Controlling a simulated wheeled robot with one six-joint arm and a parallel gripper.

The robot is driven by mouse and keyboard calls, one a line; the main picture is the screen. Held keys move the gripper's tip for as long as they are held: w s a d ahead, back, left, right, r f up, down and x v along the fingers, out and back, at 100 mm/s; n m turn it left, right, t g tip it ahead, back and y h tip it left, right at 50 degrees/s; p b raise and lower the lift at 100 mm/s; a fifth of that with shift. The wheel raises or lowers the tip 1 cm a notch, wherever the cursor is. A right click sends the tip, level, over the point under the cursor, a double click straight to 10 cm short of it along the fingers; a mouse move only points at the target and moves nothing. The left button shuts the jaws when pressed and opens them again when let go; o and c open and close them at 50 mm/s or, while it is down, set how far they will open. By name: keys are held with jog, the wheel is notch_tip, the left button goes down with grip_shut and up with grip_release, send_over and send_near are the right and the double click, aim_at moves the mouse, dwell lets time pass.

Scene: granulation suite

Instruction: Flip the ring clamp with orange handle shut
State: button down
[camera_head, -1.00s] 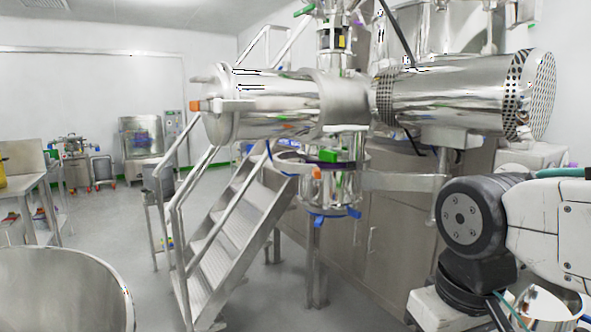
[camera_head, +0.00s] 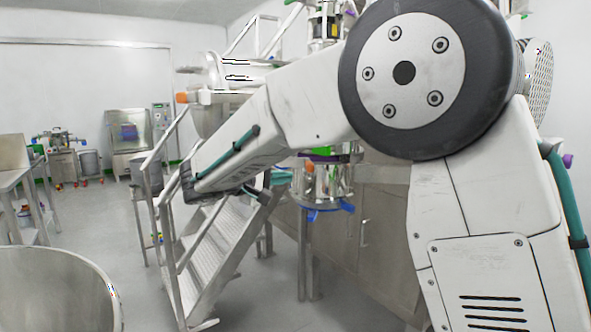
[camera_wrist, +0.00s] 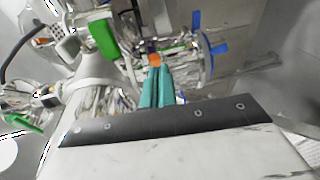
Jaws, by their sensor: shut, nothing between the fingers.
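A small orange handle (camera_head: 310,167) shows on the ring around the top of the steel vessel under the big horizontal cylinder. It also shows in the wrist view (camera_wrist: 154,60), right at the tips of my teal fingers. My gripper (camera_wrist: 155,72) is shut and empty, pointing at this handle; whether it touches is not clear. In the head view my gripper (camera_head: 281,176) is just left of the vessel, partly behind my arm. Most of the clamp ring is hidden, and I cannot tell how far it stands open.
Another orange piece (camera_head: 182,97) sits at the left end of the horizontal cylinder (camera_head: 236,98). Blue handles (camera_head: 330,208) ring the vessel's lower part. A green handle (camera_wrist: 104,35) is near my gripper. Metal stairs (camera_head: 215,250) stand below my arm. Open floor (camera_head: 110,230) lies left.

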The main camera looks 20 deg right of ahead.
jog(key=w+a+n+t, duration=0.1)
jog(key=w+a+t, duration=0.25)
jog(key=a, duration=0.25)
send_near(305, 165)
jog(key=w+a+x, duration=0.1)
jog(key=x, duration=0.4)
jog(key=shift+s+d+g+h, duration=0.25)
jog(key=shift+d+g+h, duration=0.15)
jog(key=shift+d, duration=0.3)
